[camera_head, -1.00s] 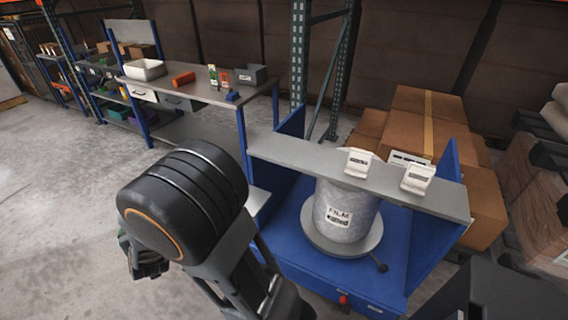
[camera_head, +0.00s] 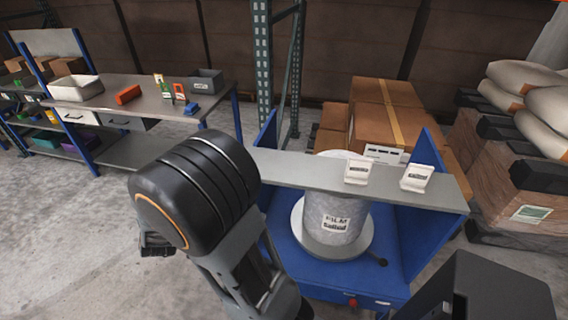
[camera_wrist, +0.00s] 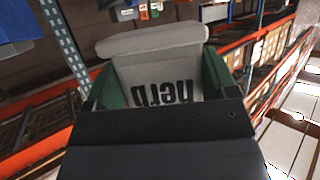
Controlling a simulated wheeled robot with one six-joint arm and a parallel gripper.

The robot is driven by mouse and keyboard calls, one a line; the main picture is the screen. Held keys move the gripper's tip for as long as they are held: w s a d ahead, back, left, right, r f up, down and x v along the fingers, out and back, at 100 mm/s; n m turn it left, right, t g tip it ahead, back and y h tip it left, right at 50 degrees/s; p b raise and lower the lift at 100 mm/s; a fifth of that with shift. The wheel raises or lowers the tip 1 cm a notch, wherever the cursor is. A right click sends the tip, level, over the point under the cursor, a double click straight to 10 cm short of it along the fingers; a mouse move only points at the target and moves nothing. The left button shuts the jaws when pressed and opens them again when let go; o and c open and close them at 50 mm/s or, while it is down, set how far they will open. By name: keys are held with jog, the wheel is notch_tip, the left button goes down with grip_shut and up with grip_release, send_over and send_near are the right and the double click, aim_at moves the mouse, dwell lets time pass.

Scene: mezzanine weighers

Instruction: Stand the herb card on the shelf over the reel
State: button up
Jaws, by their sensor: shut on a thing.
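The herb card (camera_wrist: 165,78) is a pale card with a thick folded top edge and dark "herb" lettering that reads upside down in the wrist view. My gripper (camera_wrist: 160,90) is shut on it, with a green finger on each side. In the head view my black arm hides the card and most of the gripper. The grey shelf (camera_head: 300,171) spans the blue stand above the reel (camera_head: 336,212), a pale film roll on a round grey base. Two white cards stand on the shelf, one near its middle (camera_head: 361,170) and one toward its right (camera_head: 416,178).
The shelf's left stretch is bare. Blue side panels (camera_head: 424,150) rise at its ends. A steel workbench (camera_head: 150,105) with a white tray and small items stands at the back left. Brown cartons (camera_head: 385,105) are stacked behind the stand. A dark box (camera_head: 485,290) is at front right.

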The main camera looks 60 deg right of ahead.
jog(key=s+d+r+m+g+h+p, duration=0.35)
jog(key=s+d, duration=0.25)
jog(key=d, duration=0.3)
jog(key=s+d+r+m+g+h+p, duration=0.2)
jog(key=s+d+r+m+g, duration=0.15)
jog(key=s+d+r, duration=0.35)
jog(key=s+d+r+m+g+p, duration=0.3)
jog(key=s+d+m+g, duration=0.4)
jog(key=s, duration=0.6)
jog(key=shift+n+t+h, duration=0.45)
jog(key=shift+n+t, duration=0.25)
jog(key=w+d+f, duration=0.3)
jog(key=w+d+f+p, duration=0.1)
jog(key=w+d+f, duration=0.2)
jog(key=d, duration=0.1)
jog(key=w+d+f, duration=0.3)
jog(key=d, duration=0.1)
jog(key=shift+d+f+p, duration=0.1)
jog(key=shift+d+p, duration=0.1)
jog(key=shift+p, duration=0.1)
jog(key=shift+w+d+f, duration=0.1)
jog(key=shift+d+f, duration=0.1)
jog(key=shift+f, duration=0.15)
jog(key=shift+w+f, duration=0.1)
jog(key=shift+f, duration=1.5)
jog(key=shift+f, duration=0.1)
